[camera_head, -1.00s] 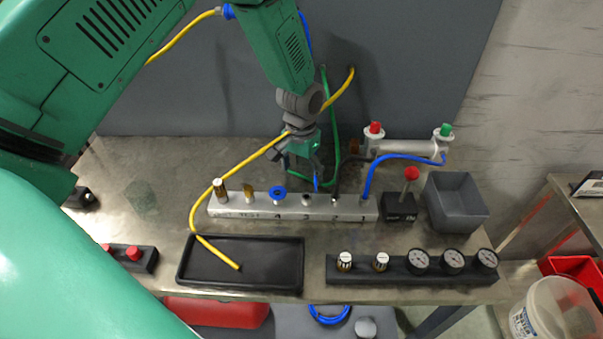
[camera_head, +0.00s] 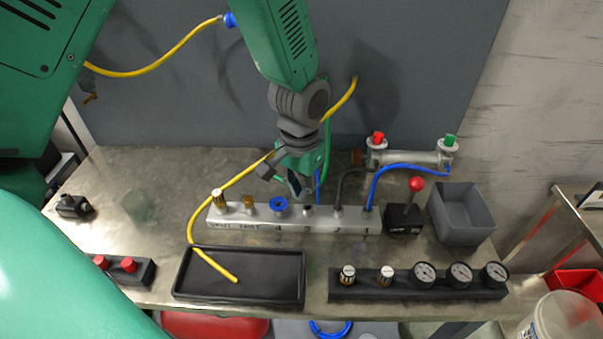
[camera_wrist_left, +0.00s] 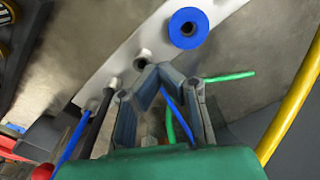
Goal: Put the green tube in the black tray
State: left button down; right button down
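The green tube (camera_head: 327,150) hangs down at the back wall behind my left gripper (camera_head: 297,190). A short piece of it sticks out left of the gripper. In the left wrist view the free piece of green tube (camera_wrist_left: 230,76) sticks out to the right past the fingers. My left gripper (camera_wrist_left: 157,70) has its fingertips drawn together and appears shut on the tube; the contact is partly hidden. It is just above the manifold's middle ports. The black tray (camera_head: 240,298) lies at the table's front left of centre. My right gripper is out of view.
The yellow tube (camera_head: 215,265) ends in the black tray. The silver manifold (camera_head: 340,222) lies behind the tray, with a blue tube (camera_head: 385,175) on port 1. A gauge block (camera_head: 405,290), grey bin (camera_head: 462,222) and red-knob lever (camera_head: 416,184) stand to the right.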

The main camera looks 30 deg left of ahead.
pick_arm(q)
jog(key=s+d, duration=0.2)
jog(key=s, duration=0.1)
jog(key=s+d, duration=0.1)
jog(key=s, duration=0.2)
jog(key=s+d, duration=0.2)
jog(key=s, duration=0.1)
jog(key=shift+s+d+b, duration=0.15)
jog(key=shift+d+b, duration=0.2)
jog(key=shift+b, duration=0.05)
jog(key=c, duration=2.3)
grip_release()
jog(key=o, duration=1.8)
jog(key=shift+o, duration=0.2)
